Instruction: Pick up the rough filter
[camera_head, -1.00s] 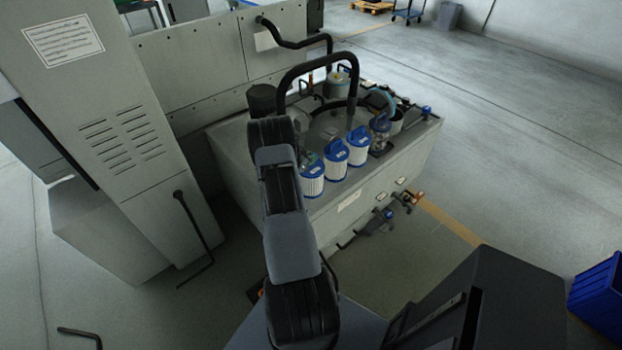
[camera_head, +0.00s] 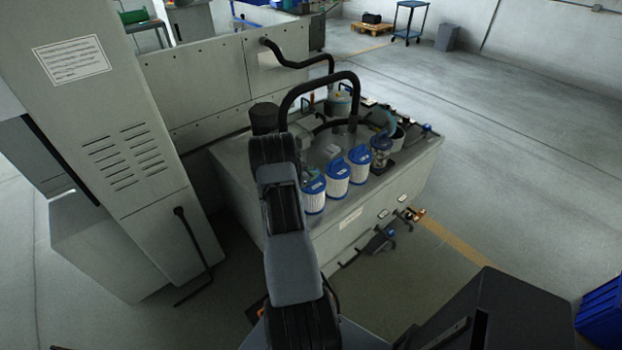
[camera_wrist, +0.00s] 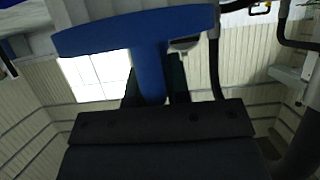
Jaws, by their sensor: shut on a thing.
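Three white filters with blue tops stand in a row on the tank top in the head view: left (camera_head: 314,197), middle (camera_head: 338,180) and right (camera_head: 360,165). The pictures give no label saying which is the rough filter. In the wrist view my gripper (camera_wrist: 154,88) is shut on the stem of a blue T-shaped handle (camera_wrist: 140,34). Its crossbar lies above the jaws. What hangs from the handle is hidden. In the head view my arm reaches to the left of the left filter and hides the jaws.
A grey tank (camera_head: 408,185) carries the filters. A black hose (camera_head: 318,76) arches behind them. A small pump-like unit (camera_head: 381,155) stands right of the row. A tall grey cabinet (camera_head: 110,130) is at left. The floor at right is open, with a blue crate (camera_head: 602,310).

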